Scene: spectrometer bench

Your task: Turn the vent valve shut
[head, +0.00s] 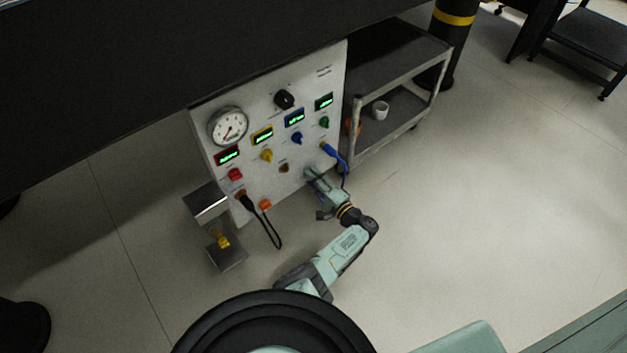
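A pale control panel (215,150) stands tilted in the head view, with a dial gauge, small displays and several coloured knobs. No readable label marks the vent valve, so I cannot tell which fitting it is. A brass-yellow fitting (221,240) sits on a metal bracket at the panel's lower left. My gripper (313,176) is at the panel's lower right edge, far from the brass fitting. Its fingers are small and dim against the panel. I cannot tell whether they are open, shut or touching anything, and they may hide a part behind them.
A black knob (285,99) sits high on the panel. A blue cable (340,160) hangs close above my gripper, and a black cable (277,232) loops below the panel. A grey cart (398,55) with a white cup (380,111) stands right. The floor at right is clear.

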